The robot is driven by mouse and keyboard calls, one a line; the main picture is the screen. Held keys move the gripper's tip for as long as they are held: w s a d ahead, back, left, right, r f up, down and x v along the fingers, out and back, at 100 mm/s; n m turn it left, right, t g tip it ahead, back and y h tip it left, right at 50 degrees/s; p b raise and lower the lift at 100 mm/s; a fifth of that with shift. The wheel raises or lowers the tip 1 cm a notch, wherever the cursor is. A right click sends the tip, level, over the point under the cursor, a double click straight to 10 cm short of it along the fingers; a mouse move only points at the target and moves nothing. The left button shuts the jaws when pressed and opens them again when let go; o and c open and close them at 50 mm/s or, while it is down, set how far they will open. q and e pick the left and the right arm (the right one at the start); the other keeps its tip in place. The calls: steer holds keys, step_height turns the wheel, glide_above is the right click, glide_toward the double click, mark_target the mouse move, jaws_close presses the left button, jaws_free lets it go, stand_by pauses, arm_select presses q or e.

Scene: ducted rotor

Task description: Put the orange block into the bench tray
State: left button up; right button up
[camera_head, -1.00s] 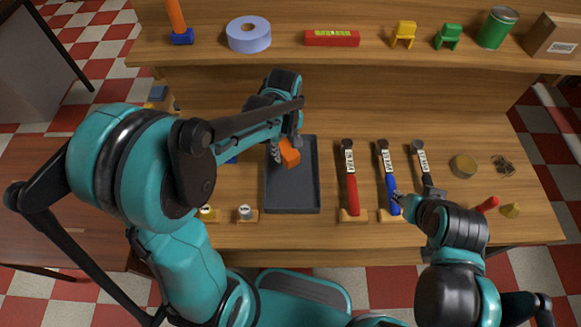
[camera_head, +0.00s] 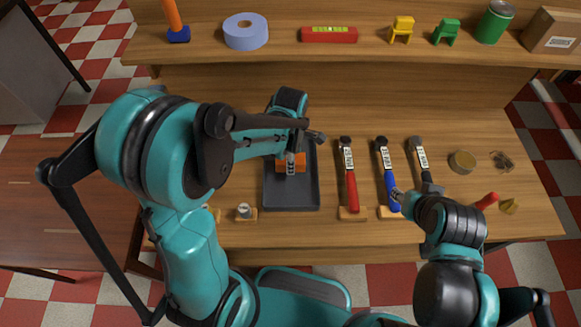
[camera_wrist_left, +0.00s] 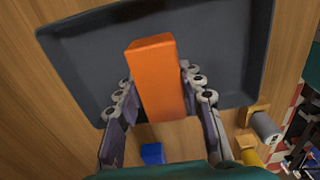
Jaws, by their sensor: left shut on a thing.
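The orange block (camera_head: 291,166) is between the fingers of my left gripper (camera_head: 291,160), which is shut on it over the upper part of the dark grey bench tray (camera_head: 292,197). In the left wrist view the orange block (camera_wrist_left: 155,75) stands out from between the two fingers, with the tray (camera_wrist_left: 215,45) behind it. I cannot tell whether the block touches the tray floor. The tray looks otherwise empty. My right gripper (camera_head: 398,198) is by the blue-handled hammer; its fingers are too small to tell open or shut.
Several hammers with red, blue and dark handles (camera_head: 350,190) lie right of the tray. A blue block (camera_wrist_left: 152,153) lies beside the tray in the left wrist view. A small weight-like cylinder (camera_head: 244,210) stands left of the tray. A shelf (camera_head: 280,50) with several items runs behind.

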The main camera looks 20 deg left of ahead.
arm_select(q)
step_height(320, 180, down, 3)
steer(key=shift+r+b, duration=0.1)
steer(key=shift+b, duration=0.4)
steer(key=shift+f, duration=0.25)
steer(key=shift+f, duration=0.15)
steer(key=o, duration=1.2)
